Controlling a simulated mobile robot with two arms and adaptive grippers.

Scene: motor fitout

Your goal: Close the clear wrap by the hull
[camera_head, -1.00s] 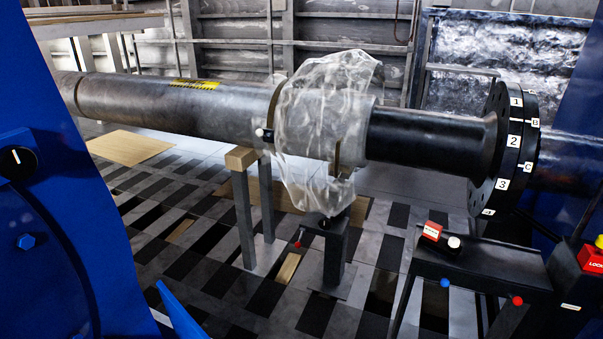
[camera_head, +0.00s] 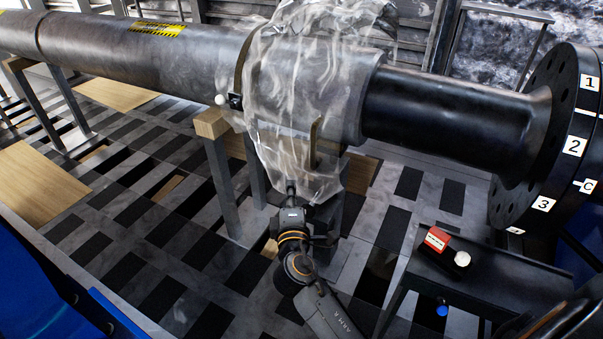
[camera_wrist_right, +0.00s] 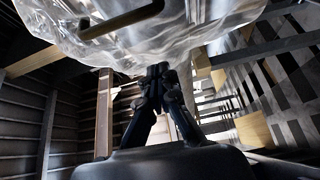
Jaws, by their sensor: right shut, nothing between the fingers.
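The clear wrap (camera_head: 300,95) hangs as a crumpled translucent sheet around the thick part of the horizontal shaft. Its upper part stands up behind the shaft and its lower edge droops below. In the right wrist view the wrap (camera_wrist_right: 190,35) fills the top of the picture. A brass-coloured bar (camera_head: 315,142) shows at its front, also at the top of the wrist view (camera_wrist_right: 122,20). My right gripper (camera_head: 291,188) is shut and empty, pointing up at the wrap's drooping lower edge. In the wrist view its fingertips (camera_wrist_right: 160,72) are together just under the wrap; contact is unclear. My left gripper is not in view.
The grey shaft (camera_head: 140,50) runs left, and a black shaft (camera_head: 450,115) leads right to a numbered flange (camera_head: 545,150). A wood-topped stand (camera_head: 211,124) is left of my gripper. A dark bench (camera_head: 490,270) with a red block (camera_head: 437,239) stands right.

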